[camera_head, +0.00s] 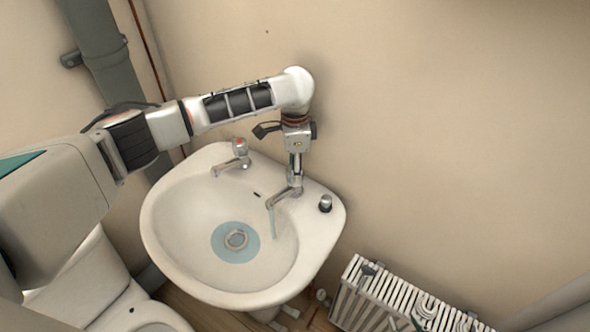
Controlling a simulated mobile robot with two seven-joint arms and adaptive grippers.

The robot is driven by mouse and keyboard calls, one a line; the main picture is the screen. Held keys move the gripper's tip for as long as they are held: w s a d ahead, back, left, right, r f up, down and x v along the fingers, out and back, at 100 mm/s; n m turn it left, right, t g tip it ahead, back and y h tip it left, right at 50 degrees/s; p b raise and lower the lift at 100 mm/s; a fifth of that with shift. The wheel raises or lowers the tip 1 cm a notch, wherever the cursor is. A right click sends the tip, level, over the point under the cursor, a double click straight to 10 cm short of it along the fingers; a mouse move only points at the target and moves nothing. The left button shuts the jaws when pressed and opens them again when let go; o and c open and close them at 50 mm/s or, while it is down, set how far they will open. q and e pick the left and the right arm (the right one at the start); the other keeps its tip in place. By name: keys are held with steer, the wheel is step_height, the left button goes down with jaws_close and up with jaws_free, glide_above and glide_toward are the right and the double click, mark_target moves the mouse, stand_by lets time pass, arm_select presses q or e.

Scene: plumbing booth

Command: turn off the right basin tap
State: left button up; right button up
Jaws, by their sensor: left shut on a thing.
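The white basin (170,220) is fixed against the wall in the head view. The right basin tap (283,194) stands at its back right, and a thin bluish stream of water (272,222) falls from its spout. My left gripper (295,172) points down from above and is shut on the top of this tap. The gripper hides most of the tap's handle. The left basin tap (239,150) has a red-marked top and shows no water. Bluish water (222,248) lies around the drain (236,239). My right gripper is not in view.
A small dark-topped cylinder (325,204) stands on the basin's right corner, close to the right tap. A white radiator (362,297) is at the lower right, and a toilet (110,315) at the lower left. A grey pipe (100,45) runs down the wall at left.

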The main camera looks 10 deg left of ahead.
arm_select(q)
steer(key=m, duration=0.5)
steer(key=shift+m, duration=0.3)
steer(key=m, duration=0.4)
steer(key=shift+r+m, duration=0.1)
steer(key=shift+m, duration=0.5)
steer(key=o, duration=1.1)
step_height(320, 180, up, 12)
steer(key=shift+s, duration=0.1)
